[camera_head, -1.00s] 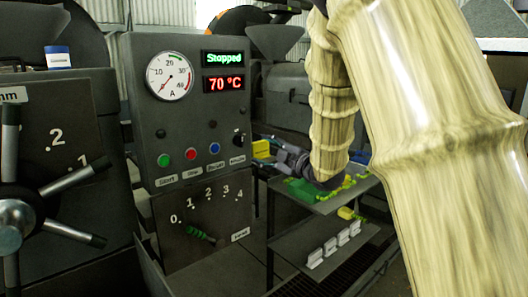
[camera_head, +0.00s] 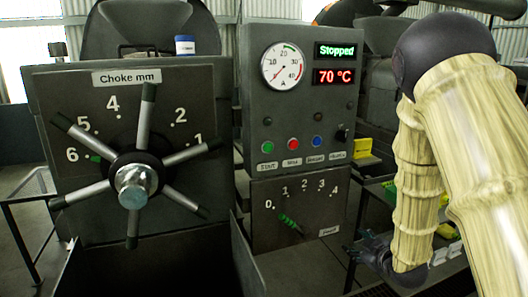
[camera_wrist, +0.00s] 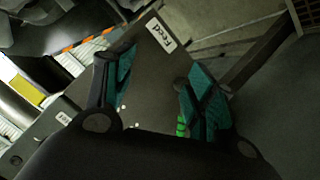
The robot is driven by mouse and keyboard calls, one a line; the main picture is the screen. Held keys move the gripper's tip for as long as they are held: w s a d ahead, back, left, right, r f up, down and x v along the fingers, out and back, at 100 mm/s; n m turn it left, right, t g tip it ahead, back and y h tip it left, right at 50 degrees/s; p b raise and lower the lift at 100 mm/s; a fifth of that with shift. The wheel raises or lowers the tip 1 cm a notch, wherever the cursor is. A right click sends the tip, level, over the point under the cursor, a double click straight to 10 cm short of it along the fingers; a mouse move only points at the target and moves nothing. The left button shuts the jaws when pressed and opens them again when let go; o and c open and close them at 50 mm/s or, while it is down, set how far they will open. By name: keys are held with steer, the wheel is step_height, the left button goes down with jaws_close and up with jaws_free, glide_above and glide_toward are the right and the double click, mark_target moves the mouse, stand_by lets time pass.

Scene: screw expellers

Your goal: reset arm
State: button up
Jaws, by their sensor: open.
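My gripper (camera_head: 368,252) hangs at the lower right in the head view, to the right of the lower control panel and partly hidden by my arm. In the wrist view my gripper (camera_wrist: 155,75) shows two teal-padded fingers spread apart with nothing between them. A panel with a "Feed" label (camera_wrist: 160,34) lies beyond the fingers. A green lever (camera_wrist: 181,124) shows near the right finger.
The control panel (camera_head: 345,130) reads Stopped and 70 °C. Below it is a feed lever (camera_head: 289,222) on a 0–4 scale. At left is a spoked choke wheel (camera_head: 133,187). A yellow object (camera_head: 362,148) lies right of the panel.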

steer(key=s+a+f+m+g+h, duration=0.1)
steer(key=s+f+m+g, duration=0.2)
steer(key=s+f, duration=0.75)
steer(key=s+a+f+m+g+h, duration=0.1)
steer(key=s+a+f+m+g, duration=0.15)
steer(key=s+f, duration=0.8)
steer(key=s+a+f+m+g, duration=0.1)
steer(key=s+f+m+g, duration=0.1)
steer(key=s+f, duration=0.5)
steer(key=s+a+f+m+g, duration=0.2)
steer(key=s+f+g, duration=0.3)
steer(key=s, duration=1.3)
step_height(320, 180, down, 2)
steer(key=shift+s+a+f+h, duration=0.1)
steer(key=shift+s+a+h, duration=0.15)
steer(key=shift+s+h, duration=0.05)
steer(key=shift+g, duration=0.25)
